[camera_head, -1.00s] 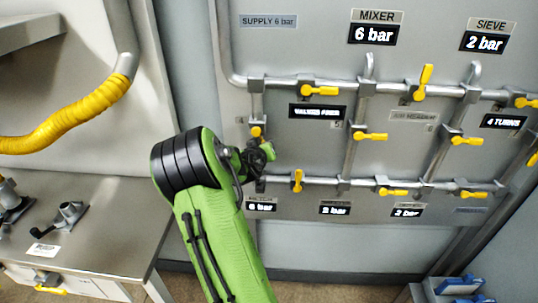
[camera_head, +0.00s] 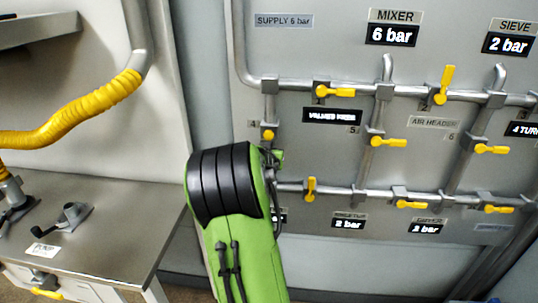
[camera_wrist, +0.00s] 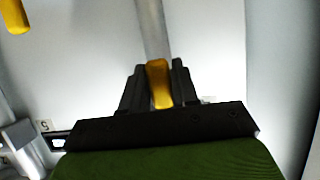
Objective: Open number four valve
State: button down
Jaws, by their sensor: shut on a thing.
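The number four valve has a yellow handle (camera_head: 268,135) on the left vertical pipe of the grey panel, beside a small "4" label. In the head view only its top shows above my arm. In the wrist view my gripper (camera_wrist: 157,88) is shut on a yellow handle (camera_wrist: 159,80), with one dark finger on each side. That handle points roughly along the grey pipe (camera_wrist: 153,28) behind it. In the head view my green arm hides most of my gripper and the lower part of the valve.
Other yellow valve handles sit close by: valve five (camera_head: 388,142), one on the top pipe (camera_head: 335,92) and one on the lower pipe (camera_head: 311,189). A steel bench (camera_head: 110,215) with fittings and a yellow hose (camera_head: 75,110) stand at the left.

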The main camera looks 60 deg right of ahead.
jog(key=shift+f, duration=0.1)
jog(key=c, duration=0.9)
grip_release()
jog(key=shift+c, duration=0.2)
jog(key=p+v, duration=0.1)
jog(key=v, duration=1.4)
jog(key=shift+a+r, duration=0.3)
jog(key=shift+s+a, duration=0.1)
